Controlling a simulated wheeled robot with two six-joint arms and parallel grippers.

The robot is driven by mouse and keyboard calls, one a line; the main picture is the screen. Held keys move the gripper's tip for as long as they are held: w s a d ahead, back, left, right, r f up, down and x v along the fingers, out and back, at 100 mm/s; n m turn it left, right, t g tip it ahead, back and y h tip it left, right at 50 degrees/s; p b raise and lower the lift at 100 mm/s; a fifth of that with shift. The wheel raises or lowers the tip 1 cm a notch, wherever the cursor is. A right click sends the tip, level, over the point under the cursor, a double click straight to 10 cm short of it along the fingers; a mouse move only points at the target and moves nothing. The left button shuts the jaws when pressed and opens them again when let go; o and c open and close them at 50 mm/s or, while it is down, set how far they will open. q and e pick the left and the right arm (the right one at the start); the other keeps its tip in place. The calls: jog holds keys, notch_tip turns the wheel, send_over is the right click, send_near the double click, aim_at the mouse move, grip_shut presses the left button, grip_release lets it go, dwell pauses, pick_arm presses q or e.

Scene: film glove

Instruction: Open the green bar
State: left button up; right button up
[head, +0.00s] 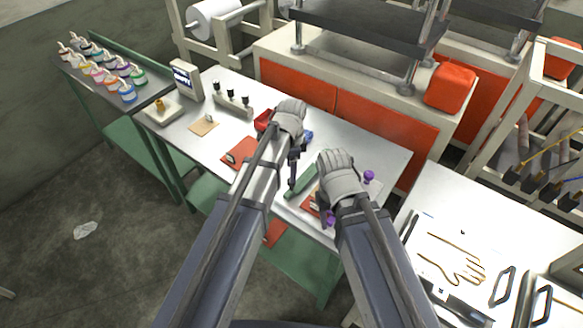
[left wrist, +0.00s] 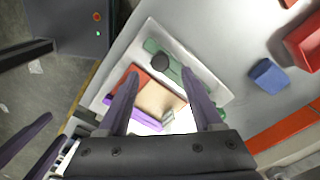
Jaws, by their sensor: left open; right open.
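The green bar (head: 302,183) lies on the white table, partly hidden by my grippers. In the left wrist view the green bar (left wrist: 180,60) runs along one side of a pale plate (left wrist: 152,32), with a round black knob (left wrist: 160,61) on it. My left gripper (head: 293,185) is open and empty. In the left wrist view its fingertips (left wrist: 160,73) are spread to either side of the knob; I cannot tell whether they touch anything.
The plate also carries an orange-red bar (left wrist: 126,80), a purple bar (left wrist: 142,118) and a tan sheet (left wrist: 158,100). A blue block (left wrist: 268,76) and a red tray (left wrist: 306,43) lie near it. A second table (head: 440,205) stands right.

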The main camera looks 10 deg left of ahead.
pick_arm(q)
notch_tip(320, 180, up, 2)
jog(key=shift+r+p, duration=0.25)
jog(key=shift+p, duration=0.5)
pick_arm(e)
notch_tip(320, 180, up, 2)
jog(key=shift+r, duration=0.2)
pick_arm(q)
jog(key=s+f+n+b, duration=0.2)
jog(key=s+n, duration=0.3)
jog(key=s, duration=0.3)
jog(key=s+d+f+n+y+b, duration=0.1)
jog(key=s+f+n+b, duration=0.1)
jog(key=s+n, duration=0.4)
jog(key=s, duration=0.3)
pick_arm(e)
notch_tip(320, 180, down, 4)
jog(key=shift+f, duration=0.1)
